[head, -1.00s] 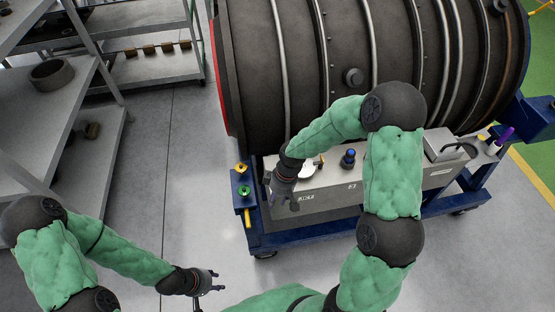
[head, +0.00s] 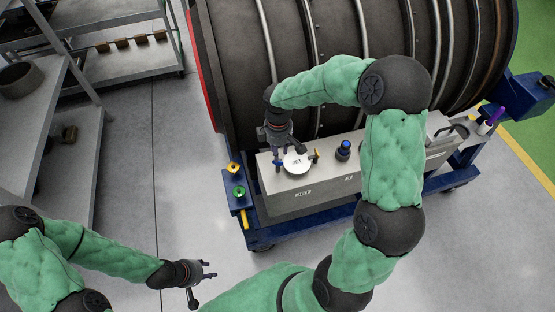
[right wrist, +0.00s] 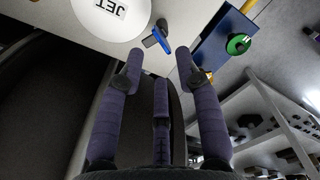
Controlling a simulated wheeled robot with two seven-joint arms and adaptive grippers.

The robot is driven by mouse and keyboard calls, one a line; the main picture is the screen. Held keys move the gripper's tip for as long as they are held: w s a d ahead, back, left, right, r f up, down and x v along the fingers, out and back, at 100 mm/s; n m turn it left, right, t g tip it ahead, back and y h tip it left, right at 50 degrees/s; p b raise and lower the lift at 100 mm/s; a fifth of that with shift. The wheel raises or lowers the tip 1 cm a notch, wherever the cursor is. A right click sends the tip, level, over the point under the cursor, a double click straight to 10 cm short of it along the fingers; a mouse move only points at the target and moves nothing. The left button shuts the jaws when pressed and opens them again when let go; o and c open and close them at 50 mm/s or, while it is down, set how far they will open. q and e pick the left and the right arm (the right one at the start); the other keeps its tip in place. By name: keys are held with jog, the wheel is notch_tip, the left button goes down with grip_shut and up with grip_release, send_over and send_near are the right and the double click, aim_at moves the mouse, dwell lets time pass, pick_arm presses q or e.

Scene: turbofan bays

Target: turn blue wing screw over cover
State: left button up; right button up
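The white round cover (head: 297,164) lies on top of the grey box, and its lettering JET shows in the right wrist view (right wrist: 112,10). The blue wing screw (right wrist: 158,38) stands at the cover's edge in the right wrist view. My right gripper (head: 287,158) is just behind and over the cover's left side. In the right wrist view its fingers (right wrist: 159,60) are spread and empty, with the screw just beyond the tips, apart from them. My left gripper (head: 211,270) is open and empty over the floor.
The dark engine casing (head: 350,60) rises close behind the grey box (head: 330,185). A blue-topped fitting (head: 344,148) stands right of the cover. A blue bracket (head: 236,190) with yellow and green pieces is at the left. Grey shelves (head: 75,130) stand further left; the floor between is clear.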

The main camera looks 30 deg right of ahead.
aim_at(278, 165)
jog(key=shift+f+b, duration=0.5)
jog(key=shift+f, duration=2.25)
grip_shut()
